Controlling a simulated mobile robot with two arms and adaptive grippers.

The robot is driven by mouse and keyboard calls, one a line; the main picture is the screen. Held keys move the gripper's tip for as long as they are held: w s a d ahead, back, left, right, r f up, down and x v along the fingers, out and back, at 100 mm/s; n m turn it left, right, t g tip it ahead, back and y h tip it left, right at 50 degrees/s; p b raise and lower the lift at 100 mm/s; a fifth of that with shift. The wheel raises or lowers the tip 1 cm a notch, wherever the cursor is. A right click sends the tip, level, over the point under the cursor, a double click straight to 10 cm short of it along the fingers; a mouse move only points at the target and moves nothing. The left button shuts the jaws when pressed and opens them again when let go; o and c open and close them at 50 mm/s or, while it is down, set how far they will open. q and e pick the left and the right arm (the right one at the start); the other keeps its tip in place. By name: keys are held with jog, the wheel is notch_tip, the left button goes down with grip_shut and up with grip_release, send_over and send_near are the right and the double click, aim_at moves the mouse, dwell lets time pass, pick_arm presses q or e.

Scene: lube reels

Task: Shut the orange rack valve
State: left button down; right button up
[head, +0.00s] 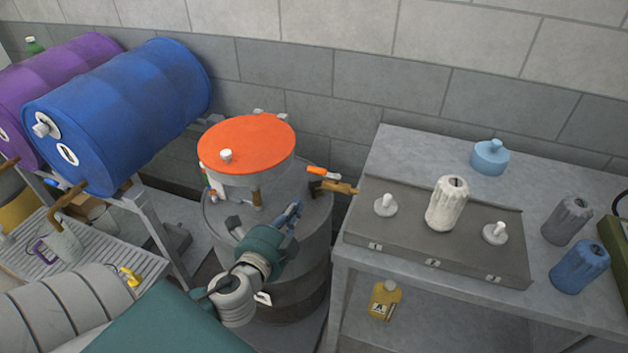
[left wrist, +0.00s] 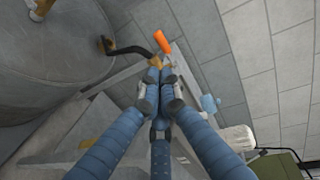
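The valve with an orange handle (head: 317,171) sticks out to the right of the orange-topped drum (head: 247,146). Its brown and dark body (head: 339,188) lies just below the handle, and the handle runs nearly along it. My left gripper (head: 297,209) is below and left of the valve, over the grey barrel. In the left wrist view the blue fingertips (left wrist: 160,76) are together with nothing seen between them. The orange handle (left wrist: 161,42) is just beyond them, apparently apart; exact contact is hard to tell. My right gripper is not in view.
A grey barrel (head: 310,235) stands under the orange-topped drum. To the right is a metal table (head: 395,150) with a grey case (head: 400,236) and several bottles. Blue (head: 125,110) and purple (head: 65,75) drums lie on a rack at left. The wall is close behind.

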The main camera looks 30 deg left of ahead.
pick_arm(q)
jog(key=p, duration=0.3)
send_near(324, 173)
jog(key=w+a+f, duration=0.2)
jog(key=w+a, duration=0.1)
jog(key=w, duration=0.2)
jog(key=shift+w+f, duration=0.35)
jog(key=shift+w, duration=0.1)
jog(key=shift+a, duration=0.1)
